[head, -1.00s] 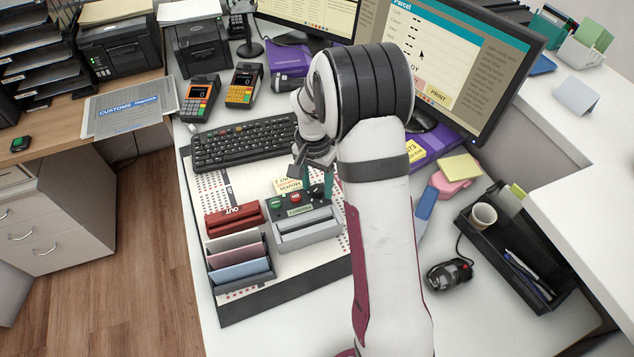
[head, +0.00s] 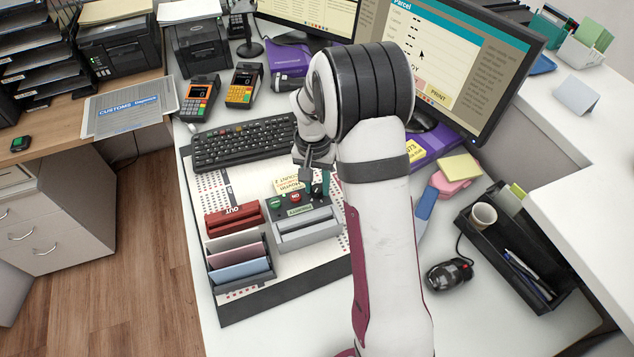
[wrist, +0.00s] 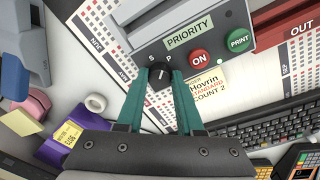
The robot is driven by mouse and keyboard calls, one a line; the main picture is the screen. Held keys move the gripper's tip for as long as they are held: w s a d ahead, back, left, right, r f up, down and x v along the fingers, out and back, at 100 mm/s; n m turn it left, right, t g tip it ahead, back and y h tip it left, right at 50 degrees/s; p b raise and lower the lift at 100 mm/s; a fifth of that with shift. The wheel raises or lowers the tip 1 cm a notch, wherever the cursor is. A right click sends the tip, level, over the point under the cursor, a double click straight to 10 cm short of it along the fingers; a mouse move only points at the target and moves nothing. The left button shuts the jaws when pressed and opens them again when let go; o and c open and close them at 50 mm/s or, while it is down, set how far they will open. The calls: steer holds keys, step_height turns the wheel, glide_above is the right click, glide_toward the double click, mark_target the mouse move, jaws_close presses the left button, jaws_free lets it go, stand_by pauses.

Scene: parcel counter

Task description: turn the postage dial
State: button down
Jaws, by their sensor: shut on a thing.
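The postage dial (wrist: 160,77) is a small black knob on the grey postage machine (head: 308,233), below the letters S and P. In the wrist view my gripper (wrist: 162,74) has one teal finger on each side of the knob and is shut on it. A pale mark shows on the knob, but its exact setting is hard to tell. The PRIORITY label (wrist: 190,31), the red ON button (wrist: 200,62) and the green PRINT button (wrist: 238,40) are on the same panel. In the head view my gripper (head: 319,190) partly hides the dial.
A yellow note (wrist: 206,90) lies behind the panel, and the keyboard (head: 243,144) is near it. Red OUT holder (head: 234,217) and a slotted envelope rack (head: 240,262) stand left of the machine. A mouse (head: 449,274) and black tray (head: 515,245) are at right.

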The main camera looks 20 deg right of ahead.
mark_target(314, 190)
steer(key=n, duration=0.4)
steer(key=shift+n, duration=0.3)
steer(key=shift+n+t, duration=0.3)
steer(key=shift+n, duration=1.9)
steer(key=c, duration=0.5)
jaws_free()
steer(key=shift+c, duration=0.2)
steer(key=shift+r, duration=0.1)
step_height(314, 190, up, 16)
steer(key=shift+s+a, duration=0.15)
steer(key=shift+a, duration=0.25)
